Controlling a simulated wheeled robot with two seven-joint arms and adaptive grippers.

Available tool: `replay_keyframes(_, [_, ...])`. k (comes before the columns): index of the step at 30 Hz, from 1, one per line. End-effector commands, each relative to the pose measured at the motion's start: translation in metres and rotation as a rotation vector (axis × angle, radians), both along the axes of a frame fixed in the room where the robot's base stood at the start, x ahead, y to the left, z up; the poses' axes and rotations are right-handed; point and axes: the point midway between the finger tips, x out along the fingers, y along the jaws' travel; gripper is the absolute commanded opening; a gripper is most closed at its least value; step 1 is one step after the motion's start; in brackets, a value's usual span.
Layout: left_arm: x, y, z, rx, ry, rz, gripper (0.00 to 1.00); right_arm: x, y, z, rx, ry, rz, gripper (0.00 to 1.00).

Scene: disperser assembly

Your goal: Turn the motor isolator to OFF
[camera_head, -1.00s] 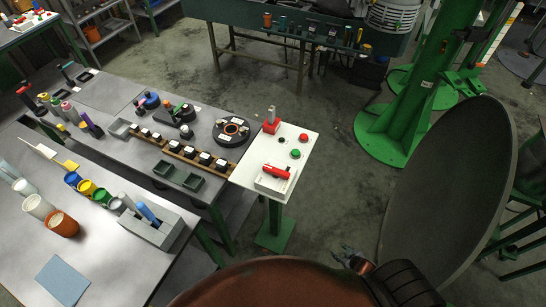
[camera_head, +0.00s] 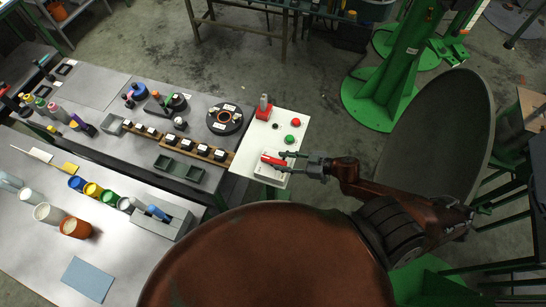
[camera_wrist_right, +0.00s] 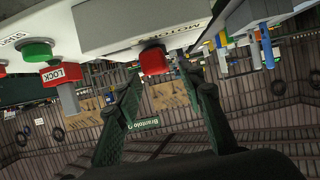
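The motor isolator is a red handle (camera_head: 272,160) on a pale box at the near end of the white control panel (camera_head: 254,140). In the right wrist view the red handle (camera_wrist_right: 154,60) shows end-on, below a label that reads in part "MOTOR". My right gripper (camera_head: 284,163) is at the isolator, with its fingers reaching toward the handle from the right. In the wrist view its two fingers (camera_wrist_right: 160,72) are spread, one on each side of the handle, with gaps visible. The handle's ON/OFF marks cannot be read. My left gripper is not in view.
The panel also carries a green button (camera_head: 289,139), a red button (camera_head: 295,122) and a red lock block (camera_head: 263,113) with a grey post. A workbench (camera_head: 105,85) with several parts lies to the left. A green column (camera_head: 395,85) stands on the right.

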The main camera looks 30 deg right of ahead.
Motion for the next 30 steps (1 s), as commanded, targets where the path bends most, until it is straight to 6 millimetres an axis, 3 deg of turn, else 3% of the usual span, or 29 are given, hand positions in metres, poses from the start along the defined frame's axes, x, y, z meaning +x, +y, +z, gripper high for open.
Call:
replay_keyframes(7, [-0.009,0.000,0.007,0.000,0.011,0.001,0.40,0.026,0.021,-0.012,-0.001,-0.002,-0.001,0.36])
replay_keyframes(15, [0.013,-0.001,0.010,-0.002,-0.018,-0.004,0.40,0.031,0.026,-0.017,-0.001,0.000,-0.002,0.36])
replay_keyframes(19, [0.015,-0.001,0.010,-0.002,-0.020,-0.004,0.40,0.031,0.026,-0.017,-0.001,0.000,-0.002,0.36])
replay_keyframes(30, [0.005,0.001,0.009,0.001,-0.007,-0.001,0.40,0.031,0.026,-0.017,-0.001,-0.001,-0.001,0.11])
